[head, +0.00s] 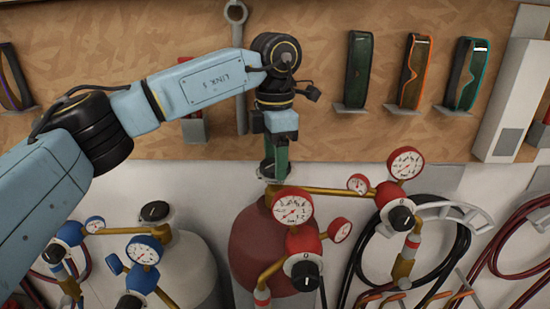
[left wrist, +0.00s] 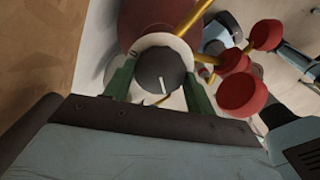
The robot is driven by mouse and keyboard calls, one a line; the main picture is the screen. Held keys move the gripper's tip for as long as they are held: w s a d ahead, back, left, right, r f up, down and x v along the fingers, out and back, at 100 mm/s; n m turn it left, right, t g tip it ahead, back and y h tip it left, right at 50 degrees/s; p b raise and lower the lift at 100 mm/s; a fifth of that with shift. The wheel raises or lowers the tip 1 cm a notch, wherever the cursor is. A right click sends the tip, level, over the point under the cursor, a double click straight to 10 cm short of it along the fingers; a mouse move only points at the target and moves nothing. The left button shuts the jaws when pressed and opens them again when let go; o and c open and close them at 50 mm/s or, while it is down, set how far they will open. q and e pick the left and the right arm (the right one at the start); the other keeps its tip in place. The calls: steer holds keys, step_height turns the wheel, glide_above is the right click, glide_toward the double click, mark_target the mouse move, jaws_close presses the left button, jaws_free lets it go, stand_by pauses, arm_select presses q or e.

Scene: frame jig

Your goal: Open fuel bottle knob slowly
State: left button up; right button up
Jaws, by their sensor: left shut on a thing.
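The red fuel bottle (head: 252,250) stands upright against the wall, below my left gripper (head: 273,172). In the left wrist view the dark round knob (left wrist: 160,70) with a white mark sits on a pale collar above the red bottle (left wrist: 147,18). The left gripper's two green fingers (left wrist: 160,88) are on either side of the knob, shut on it. The white mark points toward the lower side of the picture. My right gripper is not in view.
Red gauges (head: 292,207) and brass pipes sit right of the bottle. A pale bottle (head: 185,265) with blue gauges (head: 144,250) is on its left. Black hoses hang at the right. Safety glasses (head: 415,72) and a wrench (head: 237,15) hang on the wooden board behind.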

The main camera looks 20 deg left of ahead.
arm_select(q)
steer(key=n, duration=0.4)
steer(key=shift+n+b, duration=0.3)
steer(key=n, duration=0.4)
steer(key=shift+n+b, duration=0.3)
steer(key=shift+n, duration=0.1)
steer(key=o, duration=1)
steer(key=shift+r, duration=0.1)
step_height(320, 180, up, 13)
steer(key=shift+r+p, duration=0.15)
steer(key=shift+p, duration=0.25)
